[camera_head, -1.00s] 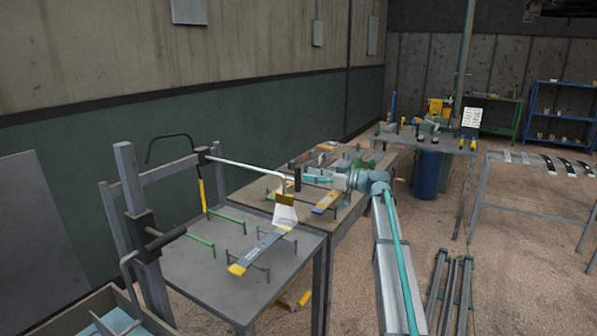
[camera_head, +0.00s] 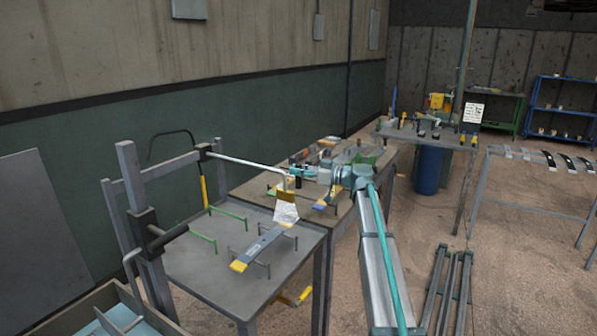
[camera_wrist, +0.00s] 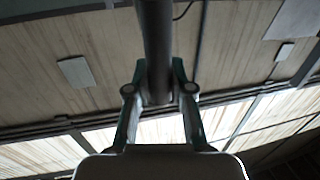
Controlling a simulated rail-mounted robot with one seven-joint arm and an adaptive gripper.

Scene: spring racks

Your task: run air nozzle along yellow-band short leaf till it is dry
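The yellow-band leaf (camera_head: 259,245) is a grey-blue strip with a yellow near end. It lies across low pegs on the near metal table (camera_head: 200,266). A pale bent pipe (camera_head: 250,163) reaches from the left post and ends in a brass-coloured head (camera_head: 286,196) above the leaf's far end. A whitish, speckled fan-shaped patch (camera_head: 285,213) below the head hides part of that end. My gripper (camera_head: 301,176) is just right of the pipe's bend. In the wrist view its fingers are shut around a dark cylinder (camera_wrist: 155,50). I cannot tell how the cylinder joins the pipe.
A second strip (camera_head: 325,204) lies on the adjoining table, close to my arm. Green pegs (camera_head: 203,240) stand on the near table. A metal frame (camera_head: 139,215) and a crate (camera_head: 75,318) are at the left. Open floor (camera_head: 420,215) lies right of my arm.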

